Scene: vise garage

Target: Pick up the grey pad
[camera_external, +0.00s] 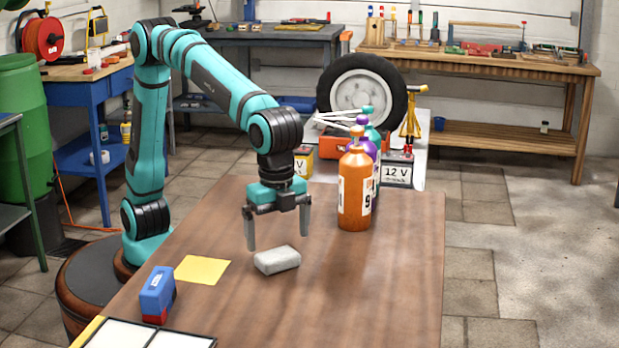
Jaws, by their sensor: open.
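The grey pad (277,261) is a light grey block with rounded edges. It lies flat on the brown wooden table near its middle. My gripper (278,242) points down just above and behind the pad. Its two fingers are spread wide, with one tip close to the pad's left end and the other to the right of and above it. Nothing is held between them. Whether a finger touches the pad cannot be told from this view.
A yellow sheet (202,269) and a blue and red block (157,294) are left of the pad. A white-panelled tray (135,337) lies at the front left. Orange and purple bottles (354,188) stand at the back right. The table's right front (380,300) is clear.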

